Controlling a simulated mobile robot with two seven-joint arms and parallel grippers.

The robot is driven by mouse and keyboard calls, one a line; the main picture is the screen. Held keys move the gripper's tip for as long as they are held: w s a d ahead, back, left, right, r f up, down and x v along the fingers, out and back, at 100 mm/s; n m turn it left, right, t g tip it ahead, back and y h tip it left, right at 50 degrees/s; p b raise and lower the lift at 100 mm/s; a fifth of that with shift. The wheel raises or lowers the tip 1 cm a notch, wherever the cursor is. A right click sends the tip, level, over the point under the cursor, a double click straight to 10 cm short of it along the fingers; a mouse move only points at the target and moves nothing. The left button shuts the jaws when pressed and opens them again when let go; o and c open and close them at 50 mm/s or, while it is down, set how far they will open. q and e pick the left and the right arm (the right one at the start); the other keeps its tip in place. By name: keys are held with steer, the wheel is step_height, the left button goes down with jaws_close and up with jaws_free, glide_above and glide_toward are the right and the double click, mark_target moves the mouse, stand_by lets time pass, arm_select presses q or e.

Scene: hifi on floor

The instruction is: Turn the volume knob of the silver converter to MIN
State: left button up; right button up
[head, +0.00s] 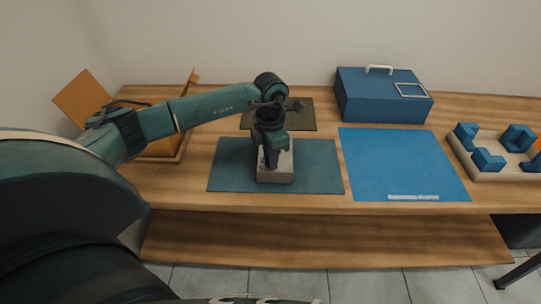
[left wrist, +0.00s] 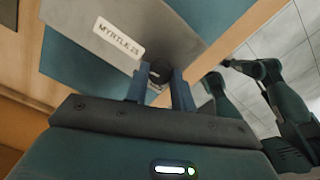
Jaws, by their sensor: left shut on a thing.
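The silver converter (head: 284,172) is a small pale grey box standing on the dark teal mat (head: 230,172). In the left wrist view its grey face (left wrist: 150,22) carries a label reading MYRTLE 25. A dark round knob (left wrist: 156,72) sits at its edge, between my finger tips. My left gripper (head: 272,158) reaches down onto the converter from above. In the left wrist view the left gripper (left wrist: 158,88) is shut on the knob, one finger on each side. The knob's pointer and any MIN mark cannot be read. My right gripper cannot be made out.
A blue case (head: 385,104) with a white handle stands at the back right. A flat blue mat (head: 400,165) lies clear right of the teal mat. A pale tray (head: 480,175) with blue blocks is at far right. Orange panels (head: 82,98) stand at left behind my arm.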

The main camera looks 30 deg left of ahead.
arm_select(q)
steer(key=shift+n, duration=1.8)
steer(key=o, duration=1)
steer(key=shift+r, duration=0.1)
step_height(320, 180, up, 13)
steer(key=b, duration=0.1)
